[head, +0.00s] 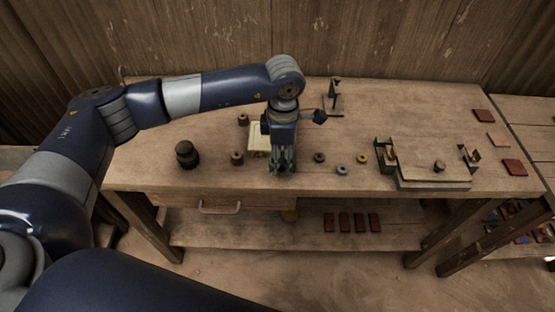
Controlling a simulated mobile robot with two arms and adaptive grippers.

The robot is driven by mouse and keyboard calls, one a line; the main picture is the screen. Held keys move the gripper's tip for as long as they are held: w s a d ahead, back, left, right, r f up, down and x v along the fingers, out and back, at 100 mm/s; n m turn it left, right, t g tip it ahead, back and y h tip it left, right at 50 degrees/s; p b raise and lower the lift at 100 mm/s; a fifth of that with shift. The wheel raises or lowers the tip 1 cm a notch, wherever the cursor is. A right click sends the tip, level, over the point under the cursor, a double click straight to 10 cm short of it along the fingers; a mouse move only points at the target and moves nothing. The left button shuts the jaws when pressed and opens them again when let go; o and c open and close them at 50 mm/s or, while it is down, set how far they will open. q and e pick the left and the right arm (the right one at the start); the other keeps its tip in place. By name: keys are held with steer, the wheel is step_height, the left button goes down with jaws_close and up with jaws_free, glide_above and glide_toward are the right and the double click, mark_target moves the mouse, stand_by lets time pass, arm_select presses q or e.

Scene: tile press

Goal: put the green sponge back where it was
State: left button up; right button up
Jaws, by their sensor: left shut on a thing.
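My left gripper (283,168) points down over the front middle of the workbench (220,112). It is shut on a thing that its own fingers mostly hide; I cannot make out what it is. No green sponge shows clearly anywhere in the head view. A pale, cream tray (255,138) lies on the bench just behind and left of the gripper, partly covered by it. My right gripper is not in view.
A dark knobbed weight (186,155) stands left. A press with a wooden plate (432,160) stands right. A dark stand (333,97) is behind. Tiles (514,167) lie far right; several are on the lower shelf (240,235).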

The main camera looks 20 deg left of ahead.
arm_select(q)
steer(key=shift+a, duration=0.7)
step_height(320, 180, down, 3)
steer(key=shift+r+p, duration=0.2)
steer(key=shift+p, duration=0.75)
steer(key=shift+f, duration=0.35)
steer(key=shift+d+f, duration=0.1)
steer(key=shift+f, duration=0.1)
steer(key=o, duration=0.7)
steer(key=shift+c, duration=0.2)
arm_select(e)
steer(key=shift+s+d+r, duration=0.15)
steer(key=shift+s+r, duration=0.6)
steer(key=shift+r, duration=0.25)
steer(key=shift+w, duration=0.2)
